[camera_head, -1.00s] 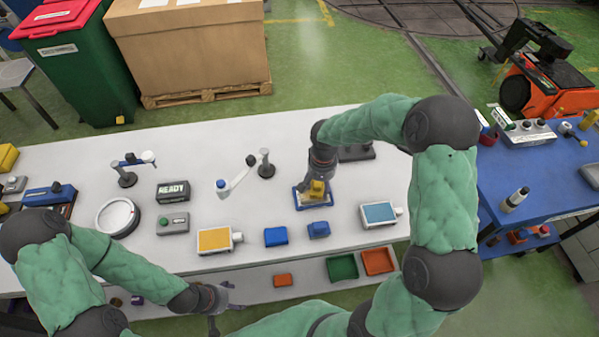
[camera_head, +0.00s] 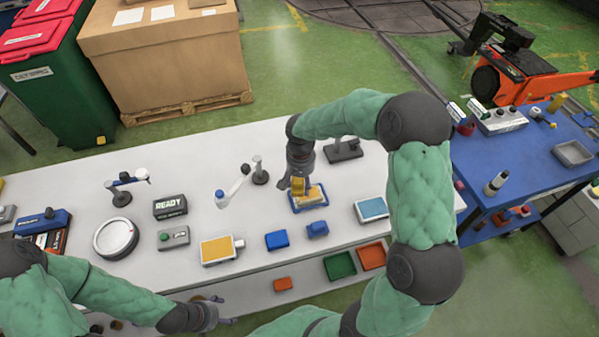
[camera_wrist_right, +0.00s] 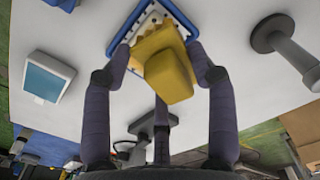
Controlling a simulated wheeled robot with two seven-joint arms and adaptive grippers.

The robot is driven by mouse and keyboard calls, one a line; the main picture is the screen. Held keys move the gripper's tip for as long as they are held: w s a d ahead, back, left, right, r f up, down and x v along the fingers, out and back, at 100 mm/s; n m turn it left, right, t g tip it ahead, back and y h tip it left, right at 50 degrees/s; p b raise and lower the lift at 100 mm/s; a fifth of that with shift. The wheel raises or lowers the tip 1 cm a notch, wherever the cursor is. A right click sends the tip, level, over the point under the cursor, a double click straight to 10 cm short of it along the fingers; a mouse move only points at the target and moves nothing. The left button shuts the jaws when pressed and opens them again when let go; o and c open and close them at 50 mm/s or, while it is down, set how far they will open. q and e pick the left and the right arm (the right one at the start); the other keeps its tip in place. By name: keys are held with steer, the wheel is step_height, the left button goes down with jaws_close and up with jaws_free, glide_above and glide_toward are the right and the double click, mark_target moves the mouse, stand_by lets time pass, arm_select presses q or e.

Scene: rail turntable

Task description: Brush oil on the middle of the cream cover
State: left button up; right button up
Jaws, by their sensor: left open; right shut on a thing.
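My right gripper (camera_head: 299,184) is shut on a yellow block-like brush (camera_head: 298,188), also large in the right wrist view (camera_wrist_right: 165,72). It is over the left part of a blue-rimmed tray (camera_head: 311,209) holding a cream piece (camera_head: 316,194), which looks like the cover. The tray's blue rim (camera_wrist_right: 125,22) shows at the top of the wrist view. The brush hides part of the cover, and I cannot tell whether it touches it. My left gripper (camera_head: 226,310) is open and empty at the table's front edge.
Left of the tray stand a white-topped jointed stand (camera_head: 259,172), a READY box (camera_head: 170,206) and a round dial (camera_head: 116,238). In front are a yellow-faced box (camera_head: 220,250), two blue blocks (camera_head: 277,240) and a blue-faced box (camera_head: 371,209). A dark stand (camera_head: 343,150) is behind.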

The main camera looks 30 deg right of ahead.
step_height(320, 180, up, 2)
steer(key=shift+w+a+p, duration=0.1)
steer(key=shift+p, duration=0.4)
steer(key=shift+r+p, duration=0.6)
steer(key=shift+r, duration=0.35)
